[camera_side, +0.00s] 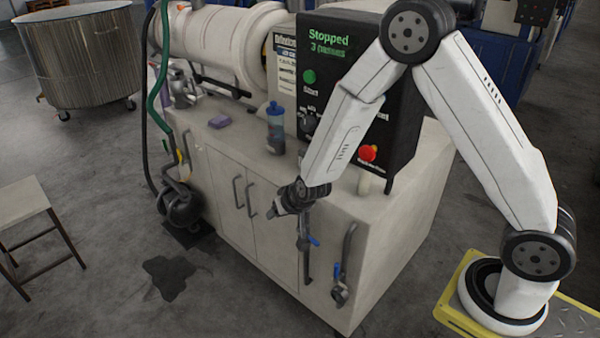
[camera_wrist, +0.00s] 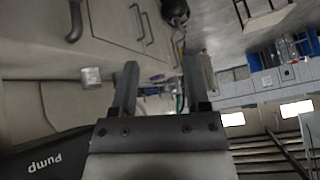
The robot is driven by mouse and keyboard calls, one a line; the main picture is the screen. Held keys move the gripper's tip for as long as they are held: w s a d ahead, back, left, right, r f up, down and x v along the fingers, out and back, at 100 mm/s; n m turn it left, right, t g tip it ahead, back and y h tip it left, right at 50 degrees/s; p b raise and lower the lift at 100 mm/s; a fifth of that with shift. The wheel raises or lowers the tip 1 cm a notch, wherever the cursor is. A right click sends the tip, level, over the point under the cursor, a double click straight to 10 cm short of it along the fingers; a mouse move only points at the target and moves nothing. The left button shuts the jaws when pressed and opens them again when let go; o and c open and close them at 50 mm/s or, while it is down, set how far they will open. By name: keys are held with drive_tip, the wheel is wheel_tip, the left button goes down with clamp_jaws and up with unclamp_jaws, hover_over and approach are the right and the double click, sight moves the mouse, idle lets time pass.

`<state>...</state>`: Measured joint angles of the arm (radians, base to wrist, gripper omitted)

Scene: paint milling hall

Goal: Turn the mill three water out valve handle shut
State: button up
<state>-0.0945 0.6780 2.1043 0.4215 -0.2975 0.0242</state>
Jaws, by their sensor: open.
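Two small blue valve handles show on the near end of the mill cabinet in the side view. One blue handle (camera_side: 314,240) sits on a dark vertical pipe just below and right of my gripper. The other blue handle (camera_side: 337,270) is lower right, by a curved pipe. I cannot tell which is the water out valve. My gripper (camera_side: 272,213) is beside the cabinet's front edge, left of both handles, with no visible contact. In the wrist view my gripper (camera_wrist: 160,75) is open, its two fingers apart and nothing clearly held. No valve handle is clearly readable there.
A stool (camera_side: 25,205) and a dark floor puddle (camera_side: 168,277) are at left. Cabinet door handles (camera_side: 251,198) stick out near my gripper.

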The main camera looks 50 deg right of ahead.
drive_tip(key=w+d+f+m+t+h, duration=0.15)
drive_tip(key=w+f, duration=0.25)
drive_tip(key=f, duration=0.4)
drive_tip(key=m+t+h, duration=0.1)
drive_tip(key=m+h, duration=0.5)
drive_tip(key=h, duration=0.7)
approach(337, 270)
drive_tip(key=shift+n, duration=0.25)
drive_tip(key=x, duration=0.4)
drive_tip(key=shift+w+d, duration=0.2)
drive_tip(key=shift+d, duration=0.05)
drive_tip(key=shift+w+d, duration=0.1)
drive_tip(key=shift+x, duration=3.8)
